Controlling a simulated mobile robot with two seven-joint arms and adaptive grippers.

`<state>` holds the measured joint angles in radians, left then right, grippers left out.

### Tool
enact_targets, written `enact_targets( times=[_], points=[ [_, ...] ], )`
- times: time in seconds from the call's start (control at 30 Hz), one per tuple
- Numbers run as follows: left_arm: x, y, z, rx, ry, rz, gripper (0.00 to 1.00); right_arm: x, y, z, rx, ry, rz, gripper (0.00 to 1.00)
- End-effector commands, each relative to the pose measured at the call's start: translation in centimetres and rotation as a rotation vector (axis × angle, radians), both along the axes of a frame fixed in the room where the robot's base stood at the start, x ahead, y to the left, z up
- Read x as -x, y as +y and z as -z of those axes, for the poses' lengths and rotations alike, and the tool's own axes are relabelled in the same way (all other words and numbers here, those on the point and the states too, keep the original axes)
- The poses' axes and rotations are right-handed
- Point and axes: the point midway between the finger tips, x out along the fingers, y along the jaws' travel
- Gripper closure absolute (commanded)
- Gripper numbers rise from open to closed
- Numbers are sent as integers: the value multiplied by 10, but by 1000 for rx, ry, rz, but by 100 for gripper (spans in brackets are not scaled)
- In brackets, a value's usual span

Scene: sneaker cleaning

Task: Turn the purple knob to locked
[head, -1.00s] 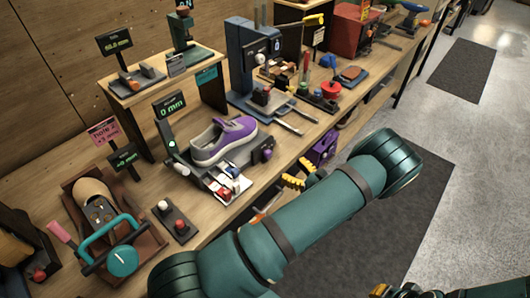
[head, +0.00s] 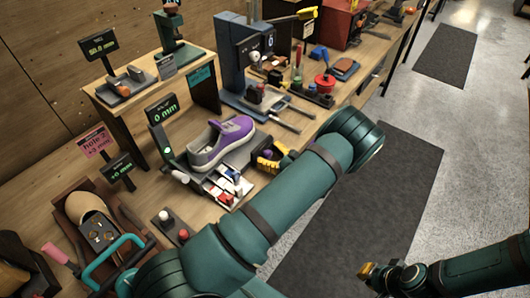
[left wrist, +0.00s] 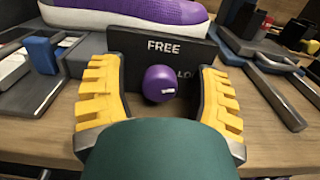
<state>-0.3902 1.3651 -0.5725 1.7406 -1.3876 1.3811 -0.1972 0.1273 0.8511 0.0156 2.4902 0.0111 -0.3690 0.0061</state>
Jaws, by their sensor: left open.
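The purple knob (left wrist: 158,78) sits on the front of a dark plate (left wrist: 140,60) lettered FREE above it. Letters reading "LO" show at its right, the rest hidden by a finger. A short white mark lies nearly level on the knob, right of and below its middle. My left gripper (left wrist: 159,68) is open, with one yellow finger on each side of the knob and gaps visible between. In the head view, my left gripper (head: 271,159) is at the front of the sneaker stand and mostly hides the knob. My right gripper (head: 367,271) is low at the right, over the floor; its jaws are unclear.
A purple and grey sneaker (head: 221,143) rests on the stand behind the plate. Small blocks (head: 226,184) lie left of my left gripper. A button box (head: 173,228) stands further left. A blue machine (head: 233,65) stands behind to the right.

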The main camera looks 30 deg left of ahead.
Motion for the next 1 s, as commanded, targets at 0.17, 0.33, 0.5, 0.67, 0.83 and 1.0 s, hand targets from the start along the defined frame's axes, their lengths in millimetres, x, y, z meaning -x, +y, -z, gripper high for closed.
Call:
enact_targets(
  times=[0.17, 0.33, 0.5, 0.67, 0.83, 1.0],
  points=[
    [0, 0, 0, 0, 0, 0, 37, 0, 0, 0, 0, 0, 0, 100],
    [0, 0, 0, 0, 0, 0, 67, 0, 0, 0, 0, 0, 0, 100],
    [0, 0, 0, 0, 0, 0, 100, 0, 0, 0, 0, 0, 0, 100],
    [0, 1, 0, -1, 2, 0, 100, 0, 0, 0, 0, 0, 0, 100],
    [0, 1, -1, -10, 88, 0, 100, 0, 0, -2, 0, -1, 0, 100],
    [-1, 1, -1, -22, 238, -1, 100, -2, 0, -6, 0, -3, 2, 100]
  ],
)
